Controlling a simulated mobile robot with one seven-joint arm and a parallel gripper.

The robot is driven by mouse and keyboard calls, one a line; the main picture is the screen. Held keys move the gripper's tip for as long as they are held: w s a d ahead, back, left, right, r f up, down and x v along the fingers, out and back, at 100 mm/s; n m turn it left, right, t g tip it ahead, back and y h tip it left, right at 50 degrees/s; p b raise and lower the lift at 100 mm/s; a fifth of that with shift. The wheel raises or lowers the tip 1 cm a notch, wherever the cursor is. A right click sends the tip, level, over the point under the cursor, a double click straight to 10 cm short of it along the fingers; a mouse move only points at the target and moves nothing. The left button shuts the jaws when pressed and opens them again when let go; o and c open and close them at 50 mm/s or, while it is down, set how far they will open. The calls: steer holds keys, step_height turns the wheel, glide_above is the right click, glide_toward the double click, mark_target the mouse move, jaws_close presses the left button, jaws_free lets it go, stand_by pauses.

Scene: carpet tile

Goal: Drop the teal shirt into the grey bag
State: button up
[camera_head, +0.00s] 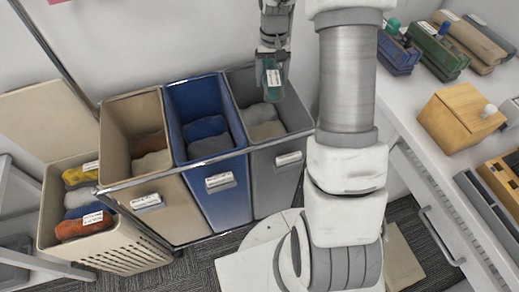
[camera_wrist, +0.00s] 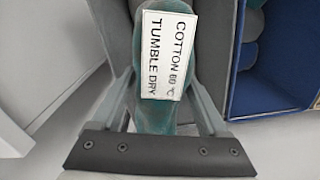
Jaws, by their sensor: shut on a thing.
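The teal shirt (camera_head: 272,84) is a rolled bundle with a white label. My gripper (camera_head: 270,62) is shut on it and holds it above the opening of the grey bag (camera_head: 277,177), the right one of three bags in a metal frame. In the wrist view the shirt (camera_wrist: 153,112) sits between the two fingers (camera_wrist: 160,105), its label reading "COTTON 60 °C TUMBLE DRY". The grey bag holds grey and beige folded items lower down.
A blue bag (camera_head: 212,182) and a beige bag (camera_head: 165,215) stand left of the grey one. A cream basket (camera_head: 130,260) with several rolled clothes is at far left. A white counter (camera_head: 440,185) with boxes is at right.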

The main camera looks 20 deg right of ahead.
step_height(320, 180, down, 6)
steer(key=b, duration=0.4)
steer(key=o, duration=1.4)
step_height(320, 180, up, 18)
steer(key=p, duration=0.3)
steer(key=shift+f, duration=0.25)
